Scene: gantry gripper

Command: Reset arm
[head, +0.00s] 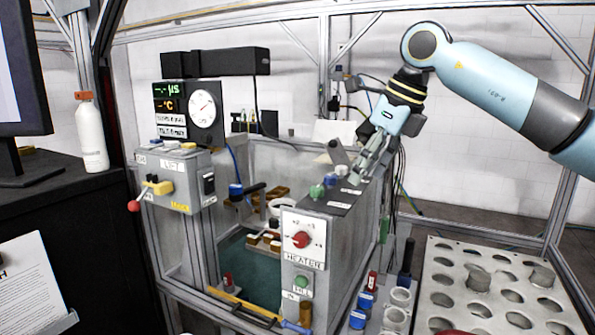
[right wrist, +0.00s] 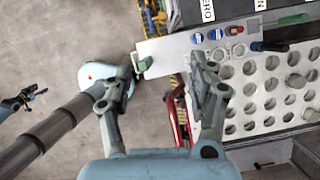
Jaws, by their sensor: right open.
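My right gripper (head: 360,170) hangs from my light-blue right arm, which comes in from the upper right in the head view. Its fingers point down, close to the top of the heater box (head: 312,240); I cannot tell whether they touch it. In the right wrist view, the right gripper (right wrist: 160,75) has its two fingers spread, with nothing between them. A small dark and light-blue shape at the left edge of that view looks like my left gripper (right wrist: 22,100); it is too small to read. The left arm is not in the head view.
A plate with round holes (head: 450,272) is at the lower right. The lift control box (head: 172,180) stands left of the heater box, with a teal-floored tank (head: 250,270) between. Metal frame posts surround the station. A white bottle (head: 91,135) and monitor (head: 20,70) are at left.

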